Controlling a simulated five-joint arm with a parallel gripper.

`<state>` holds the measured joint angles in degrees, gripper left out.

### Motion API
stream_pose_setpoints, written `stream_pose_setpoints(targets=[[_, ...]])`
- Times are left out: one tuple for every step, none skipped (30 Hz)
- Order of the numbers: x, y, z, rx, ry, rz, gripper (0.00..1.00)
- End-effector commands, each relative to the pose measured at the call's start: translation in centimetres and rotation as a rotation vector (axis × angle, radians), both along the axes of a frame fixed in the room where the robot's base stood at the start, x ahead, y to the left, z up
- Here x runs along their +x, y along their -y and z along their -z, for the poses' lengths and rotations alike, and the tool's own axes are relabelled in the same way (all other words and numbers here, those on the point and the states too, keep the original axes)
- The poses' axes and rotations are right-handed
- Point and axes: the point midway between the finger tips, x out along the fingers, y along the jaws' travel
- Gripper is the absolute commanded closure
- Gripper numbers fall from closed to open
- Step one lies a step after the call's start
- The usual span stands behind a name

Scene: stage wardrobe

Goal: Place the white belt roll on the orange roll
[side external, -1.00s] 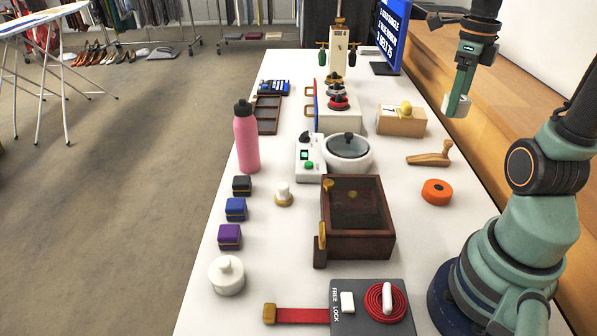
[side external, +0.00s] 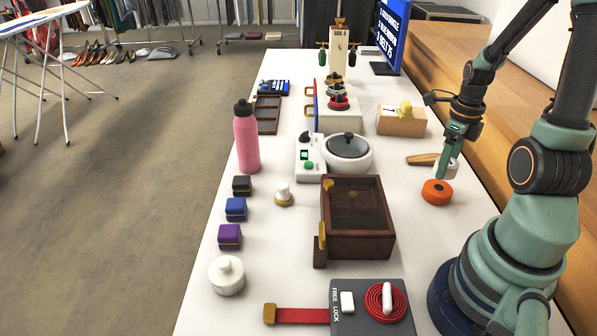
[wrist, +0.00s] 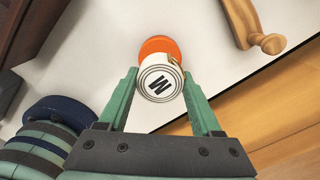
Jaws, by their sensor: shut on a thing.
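The orange roll (side external: 437,192) lies flat on the white table, in front of the wooden tool with a knob handle. My gripper (side external: 447,166) is above it and shut on the white belt roll (side external: 446,171). I cannot tell whether the two rolls touch.
A wooden tool (side external: 423,159) lies close behind the orange roll. A dark wooden box with a glass lid (side external: 357,222) stands to the left. A belt reel on a grey plate (side external: 372,306) is at the front.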

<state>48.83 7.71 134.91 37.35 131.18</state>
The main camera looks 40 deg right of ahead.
Motion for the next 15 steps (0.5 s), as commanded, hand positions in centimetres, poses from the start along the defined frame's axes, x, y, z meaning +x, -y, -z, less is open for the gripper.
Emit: stream_pose_setpoints(targets=[[0.0, 0.0, 0.3, 0.001, -0.001, 0.0, 0.94], [0.0, 0.0, 0.4, 0.001, -0.001, 0.0, 0.94], [0.0, 0.0, 0.7, 0.002, -0.001, 0.0, 0.94], [0.0, 0.0, 1.0, 0.002, -0.002, 0.0, 0.94], [-0.1, -0.1, 1.3, 0.003, -0.002, 0.0, 0.94], [-0.1, -0.1, 1.8, 0.003, -0.003, 0.0, 0.94], [-0.1, -0.1, 2.2, 0.004, -0.003, 0.0, 0.94], [-0.1, -0.1, 2.6, 0.004, -0.003, 0.0, 0.94], [-0.1, -0.1, 3.1, 0.004, -0.003, 0.0, 0.94], [-0.1, -0.1, 3.4, 0.003, -0.003, 0.0, 0.94], [0.0, -0.1, 3.6, 0.003, -0.002, 0.0, 0.94], [0.0, -0.1, 3.9, 0.002, -0.002, 0.0, 0.94], [0.0, 0.0, 4.1, 0.001, -0.001, 0.0, 0.94], [0.0, 0.0, 4.1, 0.001, -0.001, 0.0, 0.94], [0.0, 0.0, 4.2, 0.0, 0.0, 0.0, 0.94]])
